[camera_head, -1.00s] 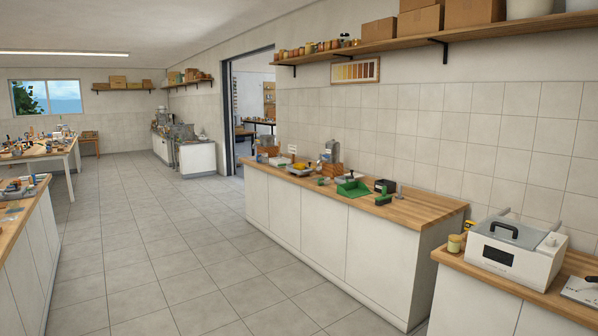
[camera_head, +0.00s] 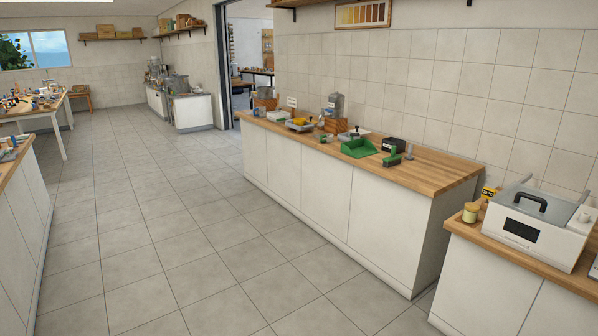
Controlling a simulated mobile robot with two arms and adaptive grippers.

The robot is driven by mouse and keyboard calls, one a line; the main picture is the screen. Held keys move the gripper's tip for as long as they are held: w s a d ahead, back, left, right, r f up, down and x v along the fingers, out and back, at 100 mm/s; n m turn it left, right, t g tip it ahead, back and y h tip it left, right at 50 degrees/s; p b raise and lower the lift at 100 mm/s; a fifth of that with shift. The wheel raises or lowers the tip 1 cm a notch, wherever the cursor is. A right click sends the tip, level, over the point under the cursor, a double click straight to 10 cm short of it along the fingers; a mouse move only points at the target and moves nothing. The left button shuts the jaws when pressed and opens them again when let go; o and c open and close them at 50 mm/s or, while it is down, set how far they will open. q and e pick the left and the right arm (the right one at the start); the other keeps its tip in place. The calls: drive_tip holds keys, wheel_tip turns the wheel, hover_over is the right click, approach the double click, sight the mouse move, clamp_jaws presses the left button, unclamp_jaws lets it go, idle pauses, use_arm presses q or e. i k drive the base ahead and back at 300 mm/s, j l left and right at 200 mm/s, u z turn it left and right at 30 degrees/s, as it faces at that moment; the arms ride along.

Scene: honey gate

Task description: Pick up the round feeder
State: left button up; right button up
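I cannot make out a round feeder for certain in the head view. Small items stand on the wood-topped counter (camera_head: 440,172) at centre right, too small to name surely. Among them are a green tray (camera_head: 358,148), a yellow item (camera_head: 299,121) in a pale tray, a dark box (camera_head: 393,145) and a green tool (camera_head: 391,160). Neither of my grippers is in view.
A white appliance with a dark handle (camera_head: 522,234) and a yellow-lidded jar (camera_head: 470,212) stand on the near right counter. Another counter (camera_head: 22,215) runs along the left edge. A cluttered table (camera_head: 48,113) stands farther back. The tiled floor (camera_head: 180,225) between is clear.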

sight(300, 122)
drive_tip(key=i+j, duration=0.1)
drive_tip(key=i, duration=5.45)
drive_tip(key=l, duration=0.1)
